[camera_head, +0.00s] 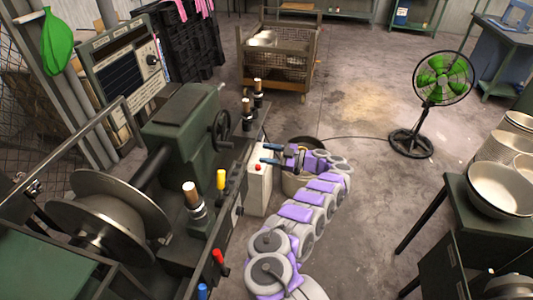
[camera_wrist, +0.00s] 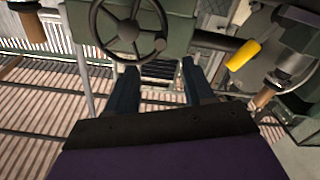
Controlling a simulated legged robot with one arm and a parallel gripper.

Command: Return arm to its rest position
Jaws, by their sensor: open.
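My arm, purple and grey, stretches forward from the bottom middle of the head view. My gripper (camera_head: 270,154) is at its far end, beside the machine's front panel. Its two blue fingers are apart with nothing between them. In the wrist view the two dark blue fingers of my gripper (camera_wrist: 157,82) also stand apart and empty. Beyond them is a dark handwheel (camera_wrist: 130,30) on the green machine, with a yellow handle (camera_wrist: 243,55) to the right.
The green spinning machine (camera_head: 185,125) stands close on the left, with upright levers and a control box (camera_head: 259,180). A pot (camera_head: 296,184) is partly hidden below my gripper. A table with bowls (camera_head: 500,190) is on the right. A fan (camera_head: 440,80) stands behind. Floor between is clear.

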